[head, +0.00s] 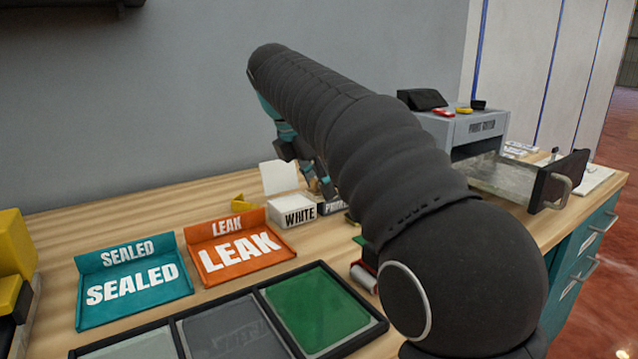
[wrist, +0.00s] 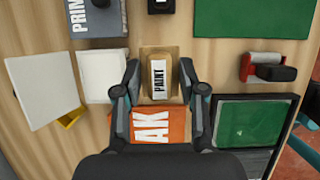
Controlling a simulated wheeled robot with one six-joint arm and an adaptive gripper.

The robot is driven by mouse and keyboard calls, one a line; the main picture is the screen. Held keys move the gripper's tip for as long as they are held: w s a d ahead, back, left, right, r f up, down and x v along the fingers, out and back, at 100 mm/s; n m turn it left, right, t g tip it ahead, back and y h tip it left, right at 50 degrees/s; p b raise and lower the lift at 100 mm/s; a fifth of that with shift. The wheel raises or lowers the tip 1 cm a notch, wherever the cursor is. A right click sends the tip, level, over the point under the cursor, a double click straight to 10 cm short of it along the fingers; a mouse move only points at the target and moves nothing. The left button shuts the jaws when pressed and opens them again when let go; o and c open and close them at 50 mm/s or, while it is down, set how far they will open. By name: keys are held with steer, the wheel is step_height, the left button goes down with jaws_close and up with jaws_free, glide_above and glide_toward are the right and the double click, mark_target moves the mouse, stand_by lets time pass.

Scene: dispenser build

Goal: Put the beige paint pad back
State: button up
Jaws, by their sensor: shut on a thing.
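The beige paint pad (wrist: 160,72) is a tan block with a white label reading PAINT. It sits between the two fingers of my gripper (wrist: 159,82) in the wrist view, and the fingers close on its sides. The orange LEAK tray (wrist: 178,122) shows just below it in that view. I cannot tell how high the pad is above the wooden bench. In the head view my gripper (head: 322,182) is partly hidden behind my arm, near the WHITE box (head: 291,211), and the pad cannot be made out.
The WHITE box's lid (head: 279,177) stands open. A grey box (wrist: 93,18) lies beyond it. The teal SEALED tray (head: 133,282) and a black-framed green panel (head: 315,308) are in front. A red-and-black tool (wrist: 270,68) lies right. A grey machine (head: 465,130) stands back right.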

mark_target(325, 233)
steer(key=shift+s+f, duration=0.15)
steer(key=shift+f, duration=0.95)
step_height(325, 233, down, 3)
steer(key=shift+r+b, duration=0.1)
steer(key=shift+b, duration=0.55)
steer(key=shift+f+b, duration=0.9)
steer(key=shift+b, duration=0.35)
steer(key=shift+f, duration=0.55)
steer(key=o, duration=1.3)
steer(key=shift+c, duration=0.2)
steer(key=o, duration=0.6)
